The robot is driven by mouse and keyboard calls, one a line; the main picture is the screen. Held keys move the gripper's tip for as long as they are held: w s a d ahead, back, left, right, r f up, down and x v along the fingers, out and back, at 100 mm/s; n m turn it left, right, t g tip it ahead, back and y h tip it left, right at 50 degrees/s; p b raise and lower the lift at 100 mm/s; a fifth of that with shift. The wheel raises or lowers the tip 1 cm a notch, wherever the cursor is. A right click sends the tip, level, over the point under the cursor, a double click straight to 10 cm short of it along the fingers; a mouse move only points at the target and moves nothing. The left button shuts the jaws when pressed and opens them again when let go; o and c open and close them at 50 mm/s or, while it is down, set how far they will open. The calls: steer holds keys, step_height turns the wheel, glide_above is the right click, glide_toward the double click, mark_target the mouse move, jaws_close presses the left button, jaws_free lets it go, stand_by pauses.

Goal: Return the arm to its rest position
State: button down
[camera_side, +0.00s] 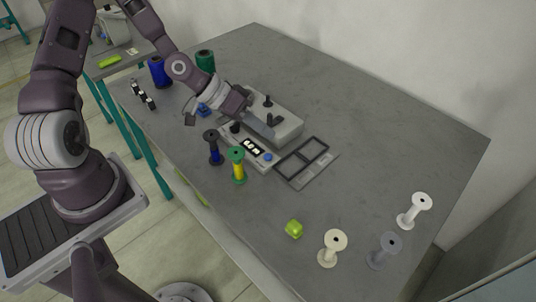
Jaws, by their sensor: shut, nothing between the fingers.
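My gripper (264,128) is at the end of my arm, which reaches in from the upper left. Its fingers are shut with nothing between them. They are over or beside the grey winding machine (287,123); I cannot tell whether they touch it. The machine's front panel (250,147) has a small display and a blue button (268,157). A dark bobbin with blue thread (214,150) and a green bobbin with yellow thread (238,168) stand upright in front of the panel. My gripper hides part of the machine.
A black-framed two-part tray (303,159) lies right of the panel. Blue (160,73) and green (205,62) spools stand behind. The table's right rear is clear.

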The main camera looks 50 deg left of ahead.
stand_by(0.3)
steer(key=s+a+r+m+g+y, duration=0.1)
steer(key=s+a+r+y, duration=0.25)
steer(key=r, duration=0.25)
steer(key=s+a+r+g+y, duration=0.1)
steer(key=s+a+r+y, duration=0.3)
steer(key=r, duration=0.3)
steer(key=s+d+r, duration=0.2)
steer(key=s+r, duration=0.1)
steer(key=s, duration=0.2)
steer(key=s+d+r+n+t, duration=0.1)
steer(key=s+d+r, duration=0.1)
steer(key=s, duration=0.3)
steer(key=s+d+r, duration=0.2)
steer(key=s+r, duration=0.3)
steer(key=shift+d+n+h, duration=0.3)
steer(key=shift+d+h, duration=0.05)
